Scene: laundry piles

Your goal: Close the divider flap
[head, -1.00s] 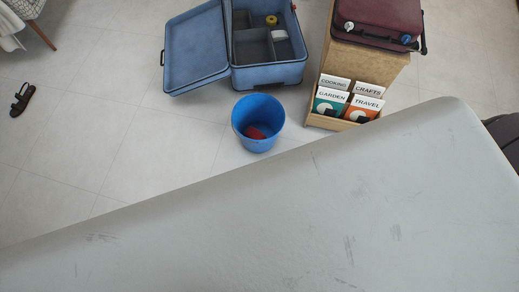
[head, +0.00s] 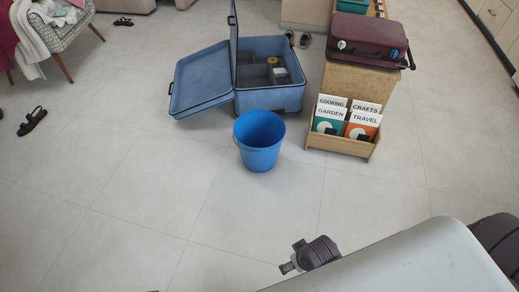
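The open blue suitcase (head: 270,101) stands on the floor at the upper middle of the head view. Its lid (head: 203,80) is folded out to the left. A thin dark-edged panel, which looks like the divider flap (head: 234,42), stands upright between the lid and the base. The base has grey compartments; a yellow roll (head: 272,61) and a pale item (head: 280,71) show in them. No gripper fingers show in the view. A dark ribbed part of mine shows at the bottom, far from the suitcase.
A blue bucket (head: 259,139) stands just in front of the suitcase. Right of it are a wooden rack (head: 338,146) of cards and a wooden cabinet (head: 349,80) bearing a maroon suitcase (head: 369,33). A sandal (head: 31,122) lies far left. Floor is free left and front.

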